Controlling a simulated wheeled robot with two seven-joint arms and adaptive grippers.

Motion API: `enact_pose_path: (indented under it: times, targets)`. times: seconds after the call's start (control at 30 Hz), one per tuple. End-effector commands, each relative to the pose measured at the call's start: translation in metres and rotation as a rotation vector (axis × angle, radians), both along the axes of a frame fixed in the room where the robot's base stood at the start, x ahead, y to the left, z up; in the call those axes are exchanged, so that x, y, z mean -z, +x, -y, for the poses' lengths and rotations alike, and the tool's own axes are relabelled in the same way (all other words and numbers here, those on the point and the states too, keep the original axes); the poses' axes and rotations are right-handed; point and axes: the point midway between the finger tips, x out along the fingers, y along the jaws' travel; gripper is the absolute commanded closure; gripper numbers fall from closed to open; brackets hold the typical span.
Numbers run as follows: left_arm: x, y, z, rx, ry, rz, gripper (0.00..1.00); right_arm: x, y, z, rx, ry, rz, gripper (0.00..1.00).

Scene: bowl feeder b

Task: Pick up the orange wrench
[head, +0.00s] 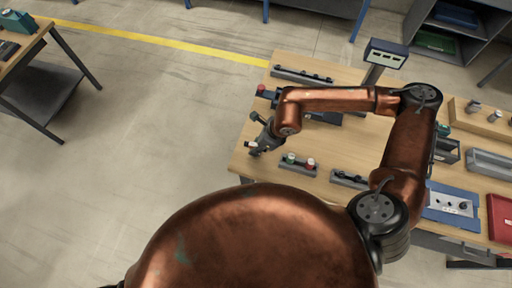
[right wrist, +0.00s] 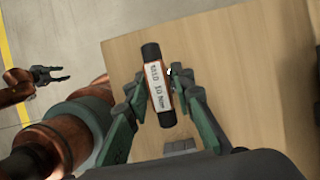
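My right gripper (head: 257,147) is over the left part of the wooden table in the head view. In the right wrist view its two green fingers (right wrist: 158,78) close in on both sides of a short cylinder (right wrist: 160,84) with black ends, orange-brown sides and a white lettered label. The fingertips appear to touch it. I cannot make out a wrench shape in either view. My left gripper (right wrist: 50,75) shows at the left of the right wrist view, its dark fingers apart and empty, over the floor. It is not in the head view.

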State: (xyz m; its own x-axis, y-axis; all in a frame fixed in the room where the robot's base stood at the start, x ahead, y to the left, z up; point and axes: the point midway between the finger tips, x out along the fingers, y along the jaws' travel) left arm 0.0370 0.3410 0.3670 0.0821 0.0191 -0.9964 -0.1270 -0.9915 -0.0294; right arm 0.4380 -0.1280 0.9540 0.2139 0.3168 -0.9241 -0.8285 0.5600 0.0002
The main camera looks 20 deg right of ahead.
Motion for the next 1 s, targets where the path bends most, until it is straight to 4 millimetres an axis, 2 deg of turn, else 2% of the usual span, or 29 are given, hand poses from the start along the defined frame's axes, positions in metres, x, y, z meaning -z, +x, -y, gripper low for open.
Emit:
enact_pose_path:
  times: [0.3,1.0]
  targets:
    - [0.0,0.0004,0.0002,0.0,0.0,0.001,0.6,-0.0001,-0.0001,0.0001,0.0,0.0,0.0,1.0]
    - [0.0002,0.0011,0.0009,0.0,-0.001,0.002,0.6,-0.0058,0.0008,-0.0005,-0.001,0.002,0.003,1.0]
